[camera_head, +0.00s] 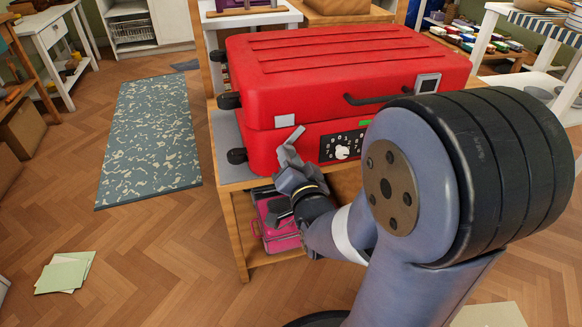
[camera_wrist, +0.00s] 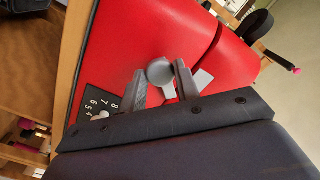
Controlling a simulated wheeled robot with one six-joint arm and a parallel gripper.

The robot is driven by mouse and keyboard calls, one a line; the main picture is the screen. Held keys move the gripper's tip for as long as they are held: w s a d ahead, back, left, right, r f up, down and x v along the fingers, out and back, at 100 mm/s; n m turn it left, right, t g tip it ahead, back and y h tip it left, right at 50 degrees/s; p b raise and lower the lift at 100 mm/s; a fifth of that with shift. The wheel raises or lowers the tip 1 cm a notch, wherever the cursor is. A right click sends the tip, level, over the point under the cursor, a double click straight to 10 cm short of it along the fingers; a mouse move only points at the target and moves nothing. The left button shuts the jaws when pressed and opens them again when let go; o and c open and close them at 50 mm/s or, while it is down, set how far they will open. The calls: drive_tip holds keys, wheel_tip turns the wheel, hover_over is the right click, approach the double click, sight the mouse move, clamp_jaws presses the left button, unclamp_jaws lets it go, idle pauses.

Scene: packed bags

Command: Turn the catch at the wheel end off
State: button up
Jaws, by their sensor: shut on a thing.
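A red suitcase (camera_head: 345,70) lies flat and closed, with black wheels at its left end. A light grey plate (camera_head: 285,120) sits on its front near the wheel end; it also shows in the wrist view (camera_wrist: 202,80). My gripper (camera_head: 291,143) is at the suitcase front just below that plate. In the wrist view, my gripper (camera_wrist: 160,80) is shut on the grey catch (camera_wrist: 160,72), whose round end and short tail show between the fingers. In the head view my fingers cover the catch. My arm hides the right part of the front.
A black number dial (camera_head: 342,147) with a white knob sits right of my gripper, and a dark handle (camera_head: 378,98) is above it. A pink case (camera_head: 278,237) lies on the shelf below. Open floor and a patterned rug (camera_head: 150,140) are at left.

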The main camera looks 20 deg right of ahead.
drive_tip(key=m+b, duration=0.1)
drive_tip(key=m, duration=0.8)
drive_tip(key=shift+r+b, duration=0.1)
drive_tip(key=shift+b, duration=0.2)
drive_tip(key=shift+m, duration=0.4)
drive_tip(key=o, duration=0.9)
drive_tip(key=shift+o, duration=0.2)
